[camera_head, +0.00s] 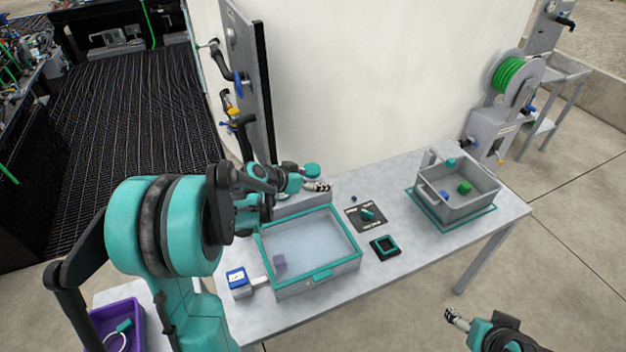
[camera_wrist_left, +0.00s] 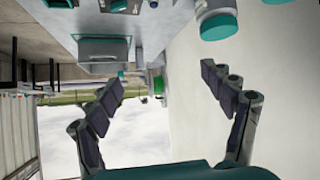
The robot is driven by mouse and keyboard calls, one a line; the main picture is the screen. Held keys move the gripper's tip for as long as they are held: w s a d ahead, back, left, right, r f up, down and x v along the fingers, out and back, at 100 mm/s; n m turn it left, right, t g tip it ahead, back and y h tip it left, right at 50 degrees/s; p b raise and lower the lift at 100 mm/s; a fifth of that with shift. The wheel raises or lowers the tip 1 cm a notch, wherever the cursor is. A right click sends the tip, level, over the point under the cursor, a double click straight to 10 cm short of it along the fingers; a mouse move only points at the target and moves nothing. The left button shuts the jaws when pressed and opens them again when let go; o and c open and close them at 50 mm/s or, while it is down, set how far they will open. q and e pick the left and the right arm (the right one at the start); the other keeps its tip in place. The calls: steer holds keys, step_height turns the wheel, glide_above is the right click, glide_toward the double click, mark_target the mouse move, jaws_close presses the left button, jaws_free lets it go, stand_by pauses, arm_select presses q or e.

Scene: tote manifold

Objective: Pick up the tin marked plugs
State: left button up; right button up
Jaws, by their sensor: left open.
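A round tin with a teal lid (camera_head: 312,169) stands at the back of the table by the wall, just behind my left gripper (camera_head: 318,187). In the left wrist view two pale tins with teal ends show at the upper right: one tin (camera_wrist_left: 218,26) is nearly whole, the other tin (camera_wrist_left: 276,2) is cut by the top edge. No label can be read, so I cannot tell which is marked plugs. My left gripper also shows in the left wrist view (camera_wrist_left: 168,88), fingers spread with nothing between them. My right gripper (camera_head: 457,319) is low in front of the table; its jaw state is unclear.
A teal-rimmed basin (camera_head: 310,283) fills the table's left half. A grey tote (camera_head: 470,208) stands on the right. A dark mat (camera_head: 356,212) and a small teal-edged black tray (camera_head: 384,254) lie between. The wall (camera_head: 370,80) rises close behind.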

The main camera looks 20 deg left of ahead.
arm_select(q)
steer(key=t, duration=0.2)
glide_toward(308, 172)
steer(key=w+d, duration=0.1)
steer(key=w, duration=0.1)
steer(key=shift+w+d+f+m+b, duration=0.2)
steer(key=shift+w+f+b, duration=0.05)
steer(key=shift+w+f, duration=0.3)
steer(key=shift+w+d+f+m+b, duration=0.15)
steer(key=shift+w+f+m+b, duration=0.05)
steer(key=shift+w+f, duration=0.35)
steer(key=x, duration=0.2)
steer(key=b+x, duration=0.1)
steer(key=x, duration=0.1)
steer(key=shift+w+a+f+b, duration=0.15)
steer(key=shift+w+f+b, duration=0.05)
steer(key=shift+b, duration=0.1)
steer(key=shift+w, duration=0.3)
steer(key=c, duration=1.6)
